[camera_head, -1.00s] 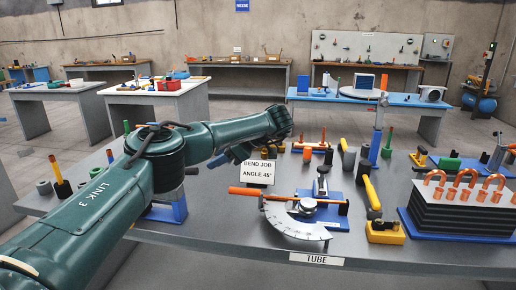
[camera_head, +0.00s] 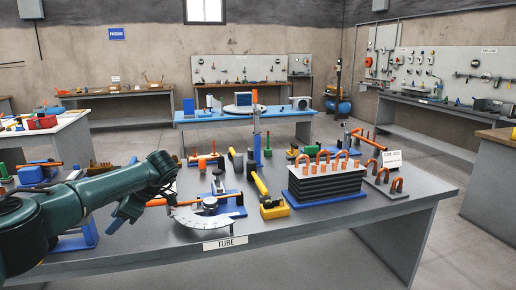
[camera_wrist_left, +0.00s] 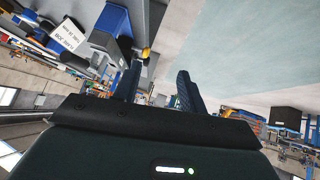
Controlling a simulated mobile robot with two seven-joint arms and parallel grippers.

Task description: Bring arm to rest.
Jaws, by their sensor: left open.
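My left arm (camera_head: 85,205) is dark green and reaches in from the left over the near grey workbench. My left gripper (camera_head: 128,210) hangs at its end, left of a tube bender with a curved angle scale (camera_head: 198,221). In the left wrist view the two ridged fingers of my left gripper (camera_wrist_left: 157,88) stand apart with nothing between them. My right gripper is not in view.
The workbench (camera_head: 330,225) holds a yellow-handled tool (camera_head: 258,183), a black finned block with copper bends (camera_head: 325,180) and several other tools. Its front right part is bare. A blue-topped table (camera_head: 220,115) and more benches stand farther back. Open floor (camera_head: 450,240) lies to the right.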

